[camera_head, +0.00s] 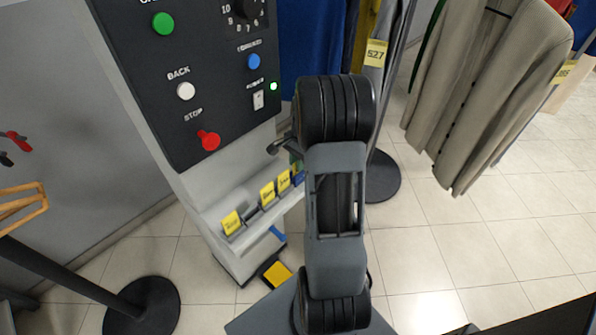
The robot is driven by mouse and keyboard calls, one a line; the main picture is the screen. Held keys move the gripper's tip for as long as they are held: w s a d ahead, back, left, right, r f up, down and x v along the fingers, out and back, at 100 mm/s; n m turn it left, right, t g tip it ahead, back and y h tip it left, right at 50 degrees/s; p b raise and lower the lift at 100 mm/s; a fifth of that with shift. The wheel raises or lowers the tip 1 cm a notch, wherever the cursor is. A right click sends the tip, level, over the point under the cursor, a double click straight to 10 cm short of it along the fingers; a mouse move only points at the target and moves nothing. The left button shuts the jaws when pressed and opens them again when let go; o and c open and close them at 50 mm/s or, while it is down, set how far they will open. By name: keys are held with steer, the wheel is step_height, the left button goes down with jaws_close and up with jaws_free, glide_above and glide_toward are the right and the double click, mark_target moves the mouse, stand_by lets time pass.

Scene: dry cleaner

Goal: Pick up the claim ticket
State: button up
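Several small yellow tickets stand in a row on a grey ledge (252,222) below the control panel. One ticket (232,222) is at the near left end, two more (267,194) (283,181) stand further along, and the far end is partly hidden by my arm. Their print is too small to read. My arm rises in the middle of the view. A dark part that seems to be my gripper (284,145) pokes out left of the arm's upper joint, above the far end of the row and apart from the near tickets. Its fingers are mostly hidden.
The black control panel (185,60) has green, white, blue and red buttons. Garments with yellow tags (376,53) hang at the back and right. A yellow flat item (277,273) is low by the cabinet foot. A round black stand base (142,306) is at lower left. Tiled floor is open at right.

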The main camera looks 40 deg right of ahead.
jaws_close()
steer(key=shift+r, duration=0.1)
step_height(320, 180, up, 28)
steer(key=p, duration=0.3)
stand_by(0.4)
stand_by(0.4)
step_height(320, 180, up, 7)
steer(key=p, duration=0.8)
steer(key=shift+r, duration=0.2)
stand_by(0.4)
